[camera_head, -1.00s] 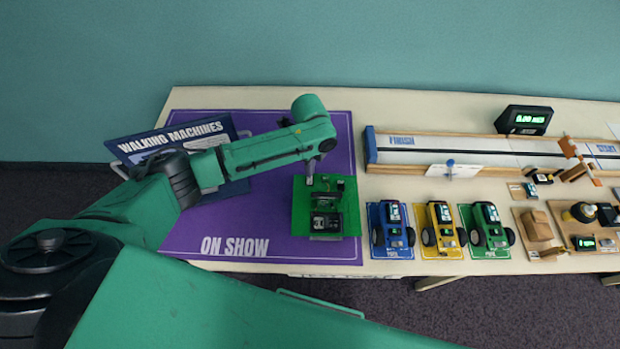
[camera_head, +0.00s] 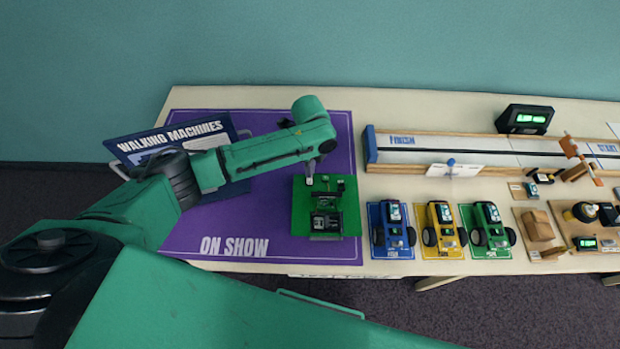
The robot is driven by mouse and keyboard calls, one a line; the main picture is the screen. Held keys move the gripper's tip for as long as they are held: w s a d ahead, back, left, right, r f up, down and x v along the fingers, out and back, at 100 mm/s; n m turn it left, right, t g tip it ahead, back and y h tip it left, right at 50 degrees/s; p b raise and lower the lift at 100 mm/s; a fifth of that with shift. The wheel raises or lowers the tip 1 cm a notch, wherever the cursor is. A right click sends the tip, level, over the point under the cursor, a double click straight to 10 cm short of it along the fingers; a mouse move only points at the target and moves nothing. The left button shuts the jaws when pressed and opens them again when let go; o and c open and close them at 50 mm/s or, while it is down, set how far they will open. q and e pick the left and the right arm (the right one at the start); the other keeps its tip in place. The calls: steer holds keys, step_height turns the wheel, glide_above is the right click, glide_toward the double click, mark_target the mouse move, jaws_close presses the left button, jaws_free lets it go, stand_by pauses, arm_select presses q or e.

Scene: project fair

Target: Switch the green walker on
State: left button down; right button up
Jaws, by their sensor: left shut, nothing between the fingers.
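The green walker (camera_head: 326,222) stands on a green square base (camera_head: 348,205) on the purple mat (camera_head: 240,215) marked ON SHOW. Its body is dark with small parts; a switch is too small to make out. My left gripper (camera_head: 309,181) points down at the back left part of the walker's base, shut and empty. Its tip is at or just above the parts there; I cannot tell whether it touches. My right gripper is not in view.
A WALKING MACHINES sign (camera_head: 180,145) stands behind my left arm. Blue (camera_head: 391,230), yellow (camera_head: 440,229) and green (camera_head: 487,229) wheeled cars stand to the right. A long track (camera_head: 470,150) with a display (camera_head: 524,119) lies behind them.

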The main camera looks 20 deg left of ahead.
arm_select(q)
steer(key=shift+s+f+b, duration=0.1)
steer(key=shift+f+b, duration=0.3)
steer(key=shift+f, duration=0.25)
step_height(320, 180, up, 7)
steer(key=p, duration=0.8)
steer(key=shift+r, duration=0.1)
stand_by(0.4)
